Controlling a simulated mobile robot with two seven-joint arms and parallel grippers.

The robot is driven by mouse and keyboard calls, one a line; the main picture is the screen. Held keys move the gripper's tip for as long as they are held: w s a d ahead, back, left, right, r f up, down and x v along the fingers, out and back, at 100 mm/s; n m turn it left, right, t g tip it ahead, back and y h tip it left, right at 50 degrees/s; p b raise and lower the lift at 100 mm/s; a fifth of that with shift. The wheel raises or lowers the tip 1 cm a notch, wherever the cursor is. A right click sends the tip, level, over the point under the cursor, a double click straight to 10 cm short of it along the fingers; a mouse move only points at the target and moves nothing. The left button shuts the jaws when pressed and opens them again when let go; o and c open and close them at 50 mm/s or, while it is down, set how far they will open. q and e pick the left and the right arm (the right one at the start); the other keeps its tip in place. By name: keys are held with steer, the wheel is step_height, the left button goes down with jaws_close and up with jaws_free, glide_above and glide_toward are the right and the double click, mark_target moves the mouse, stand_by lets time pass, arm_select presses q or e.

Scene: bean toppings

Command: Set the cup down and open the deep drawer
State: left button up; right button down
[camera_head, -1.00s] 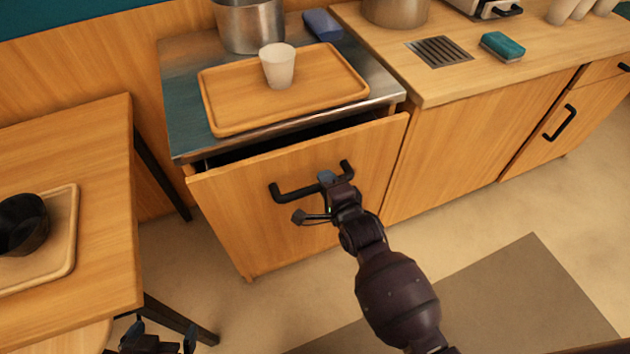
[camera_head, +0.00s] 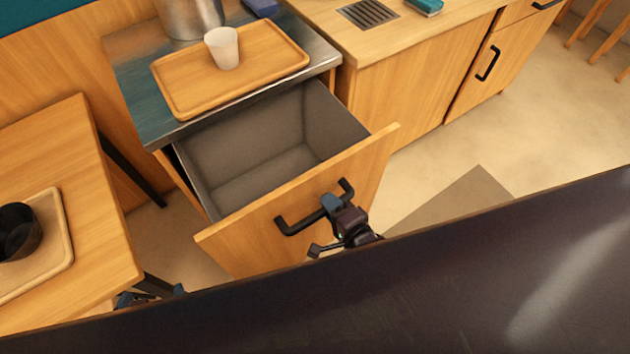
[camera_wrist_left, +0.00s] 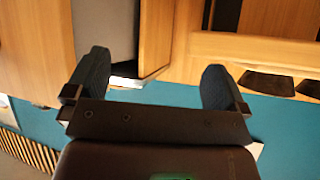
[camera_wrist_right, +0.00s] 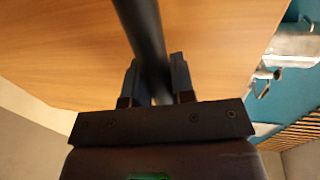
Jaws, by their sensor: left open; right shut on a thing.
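The white cup (camera_head: 222,48) stands upright on the wooden tray (camera_head: 180,98) on the metal counter top. The deep drawer (camera_head: 290,225) is pulled well out, and its grey inside (camera_head: 255,155) looks empty. My right gripper (camera_head: 333,208) is shut on the drawer's black handle (camera_head: 290,226); the handle bar also shows between its fingers in the right wrist view (camera_wrist_right: 146,40). My left gripper (camera_head: 150,297) is low at the left, away from cup and drawer, mostly hidden. In the left wrist view its fingers (camera_wrist_left: 150,88) are wide apart with nothing between them.
A table (camera_head: 90,215) at the left bears a tray (camera_head: 65,235) with a black bowl (camera_head: 18,230). A metal pot (camera_head: 190,15) stands behind the cup's tray. A dark part of my own arm covers the lower right of the head view.

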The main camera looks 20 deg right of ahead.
steer(key=f+p+v, duration=0.1)
steer(key=v, duration=0.5)
steer(key=shift+f, duration=0.2)
steer(key=shift+s, duration=0.1)
steer(key=c, duration=1)
jaws_free()
steer(key=v, duration=1)
steer(key=shift+s+d, duration=0.2)
steer(key=shift+s, duration=0.15)
